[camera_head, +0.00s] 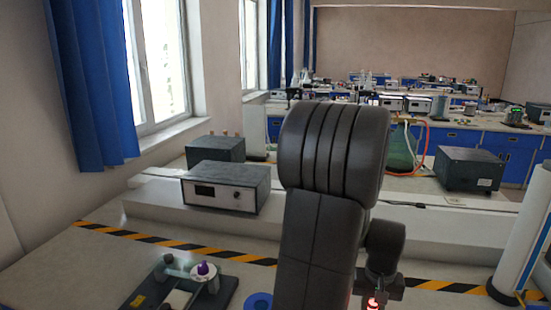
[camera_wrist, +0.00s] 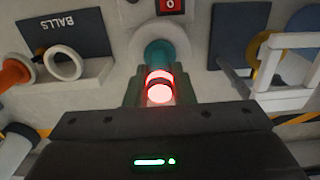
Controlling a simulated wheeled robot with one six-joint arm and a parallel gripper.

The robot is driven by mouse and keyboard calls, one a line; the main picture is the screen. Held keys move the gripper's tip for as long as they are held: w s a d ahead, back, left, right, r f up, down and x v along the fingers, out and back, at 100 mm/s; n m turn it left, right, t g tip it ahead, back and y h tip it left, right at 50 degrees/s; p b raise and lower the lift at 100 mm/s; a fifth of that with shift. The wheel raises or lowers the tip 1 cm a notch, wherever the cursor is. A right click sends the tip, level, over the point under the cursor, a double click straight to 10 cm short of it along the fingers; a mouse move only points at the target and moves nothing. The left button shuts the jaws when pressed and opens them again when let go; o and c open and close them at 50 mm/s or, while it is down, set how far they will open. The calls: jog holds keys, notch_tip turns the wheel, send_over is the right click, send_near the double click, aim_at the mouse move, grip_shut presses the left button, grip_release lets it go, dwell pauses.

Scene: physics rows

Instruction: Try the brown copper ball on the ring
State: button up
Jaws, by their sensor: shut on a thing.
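My gripper (camera_wrist: 160,98) is shut on a glowing red thing (camera_wrist: 160,88) in the wrist view. The glow hides its own colour, so I cannot tell whether it is the brown copper ball. A teal round part (camera_wrist: 153,54) lies just beyond it, inside a pale round surround. In the head view the red glow (camera_head: 375,303) shows at the bottom edge, below my arm. An orange-brown piece (camera_wrist: 14,75) and a white ring (camera_wrist: 64,64) are at the left, near a dark plate marked BALLS (camera_wrist: 62,32). A yellow ring (camera_wrist: 266,58) is at the right.
A white frame (camera_wrist: 288,75) stands at the right in the wrist view. A red display (camera_wrist: 171,5) is at the top. In the head view, a dark base with a purple-topped part (camera_head: 203,269) and a blue round piece (camera_head: 258,302) are on the bench. Grey boxes (camera_head: 226,187) stand behind.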

jog(key=shift+r+p, duration=3.5)
jog(key=shift+r, duration=1.15)
